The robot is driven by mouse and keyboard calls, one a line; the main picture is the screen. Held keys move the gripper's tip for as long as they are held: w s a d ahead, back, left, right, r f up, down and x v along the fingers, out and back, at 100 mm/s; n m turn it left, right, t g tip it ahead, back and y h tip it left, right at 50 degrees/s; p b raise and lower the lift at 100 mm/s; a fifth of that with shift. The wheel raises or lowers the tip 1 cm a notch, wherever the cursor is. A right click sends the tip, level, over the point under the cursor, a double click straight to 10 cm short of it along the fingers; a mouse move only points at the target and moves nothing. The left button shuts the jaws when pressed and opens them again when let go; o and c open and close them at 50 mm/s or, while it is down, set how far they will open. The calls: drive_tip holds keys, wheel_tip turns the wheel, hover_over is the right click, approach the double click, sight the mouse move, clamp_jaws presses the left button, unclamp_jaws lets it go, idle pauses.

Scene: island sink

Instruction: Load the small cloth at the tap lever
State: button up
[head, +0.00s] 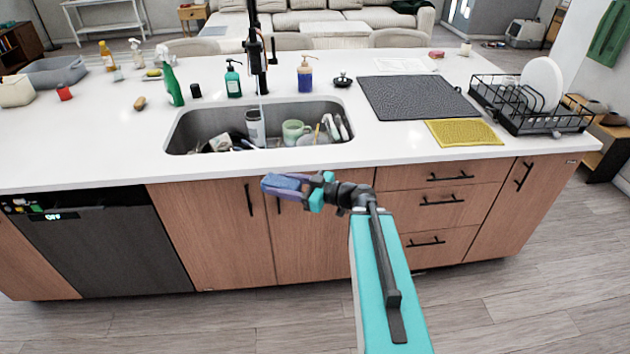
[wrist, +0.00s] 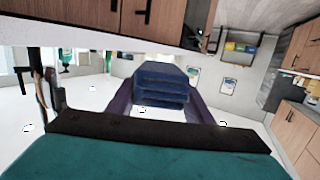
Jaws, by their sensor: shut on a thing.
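My gripper (head: 283,185) is in front of the island, below the counter edge and in front of the cabinet doors under the sink. Its purple fingers are shut on a small blue cloth (wrist: 160,84), which looks folded in several layers in the wrist view. The cloth is clear of the counter. The black tap (head: 257,55) stands upright behind the sink; its lever is small and I cannot make it out clearly. The tap's lower end is above the sink (head: 180,140).
The sink holds a green mug (head: 293,130), a tumbler and other dishes. A green spray bottle (head: 171,84) and two soap bottles stand near the sink's back edge. A dark mat (head: 415,97), yellow cloth (head: 463,133) and dish rack (head: 530,118) are at right.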

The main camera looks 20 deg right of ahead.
drive_tip(key=s+a+n+g+y, duration=0.2)
drive_tip(key=a, duration=0.5)
drive_tip(key=shift+r+g, duration=0.3)
drive_tip(key=shift+a, duration=0.1)
